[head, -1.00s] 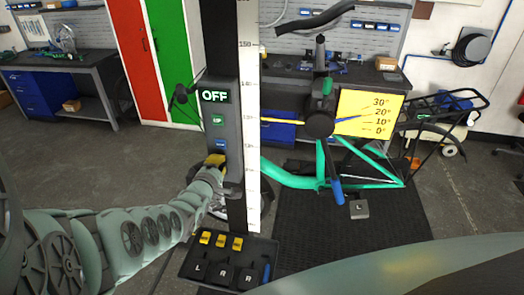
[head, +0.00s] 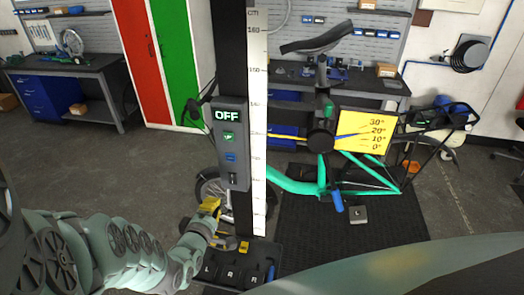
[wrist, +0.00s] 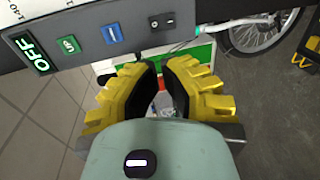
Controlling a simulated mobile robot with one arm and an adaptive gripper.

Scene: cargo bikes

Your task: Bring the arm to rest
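My gripper (head: 210,205) has yellow, ridged fingers. In the head view it is low beside the grey measuring column, below the control box (head: 231,175) and apart from it. In the wrist view my gripper (wrist: 161,70) appears slightly open, with a narrow gap and nothing held between the fingers. The control box (wrist: 90,48) lies ahead to the upper left there, with an OFF display, a green button, a blue button and a black rocker switch. My arm is bent, reaching in from the lower left of the head view.
A green cargo bike frame (head: 295,186) stands right of the column on a black mat (head: 300,232). A workbench (head: 105,72) is at back left. Open floor (head: 90,160) lies left.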

